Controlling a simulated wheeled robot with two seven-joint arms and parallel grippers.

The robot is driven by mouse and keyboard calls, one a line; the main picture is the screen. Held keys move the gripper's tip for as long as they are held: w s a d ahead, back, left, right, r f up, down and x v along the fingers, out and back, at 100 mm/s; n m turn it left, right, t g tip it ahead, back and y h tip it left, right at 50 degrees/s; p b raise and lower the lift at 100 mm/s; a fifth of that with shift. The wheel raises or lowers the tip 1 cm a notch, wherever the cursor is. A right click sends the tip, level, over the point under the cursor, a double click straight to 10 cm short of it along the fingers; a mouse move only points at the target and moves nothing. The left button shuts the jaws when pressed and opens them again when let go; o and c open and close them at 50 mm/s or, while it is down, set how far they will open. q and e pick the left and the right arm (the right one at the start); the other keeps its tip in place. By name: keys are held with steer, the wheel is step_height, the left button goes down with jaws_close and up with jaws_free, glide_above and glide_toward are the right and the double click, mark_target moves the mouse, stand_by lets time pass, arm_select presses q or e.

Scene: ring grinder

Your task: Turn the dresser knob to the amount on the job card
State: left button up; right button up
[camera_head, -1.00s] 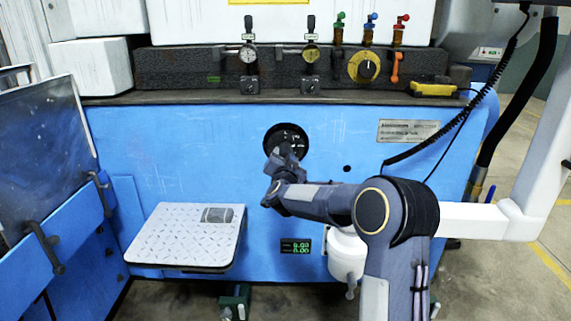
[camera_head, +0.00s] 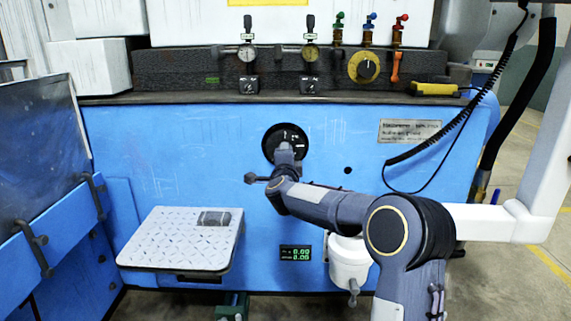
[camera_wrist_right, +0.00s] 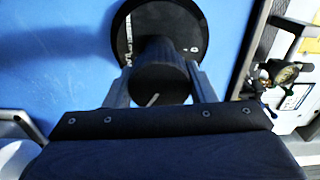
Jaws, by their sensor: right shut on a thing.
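The round black dresser dial (camera_head: 270,137) with pale marks sits on the blue machine front. Its dark knob also shows in the right wrist view (camera_wrist_right: 160,82), with a white pointer line on its end. My right gripper (camera_wrist_right: 160,88) has a finger on each side of the knob and is shut on it. In the head view my right gripper (camera_head: 284,152) covers the lower part of the dial. A small green readout (camera_head: 295,253) is below, its digits too small to read surely. I cannot make out a job card. My left gripper is not in view.
A white treadplate step (camera_head: 175,250) juts out at lower left. A ledge above holds gauges (camera_head: 247,53), valves and a yellow dial (camera_head: 363,67). A coiled black cable (camera_head: 450,125) hangs at right, near a white bucket (camera_head: 349,262).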

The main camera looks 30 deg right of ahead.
steer(key=m, duration=0.3)
steer(key=shift+f+m, duration=0.15)
steer(key=shift+m, duration=2.05)
steer(key=o, duration=1)
steer(key=shift+c, duration=0.2)
steer(key=v, duration=0.7)
steer(key=shift+s+a+p, duration=0.3)
steer(key=shift+p, duration=0.15)
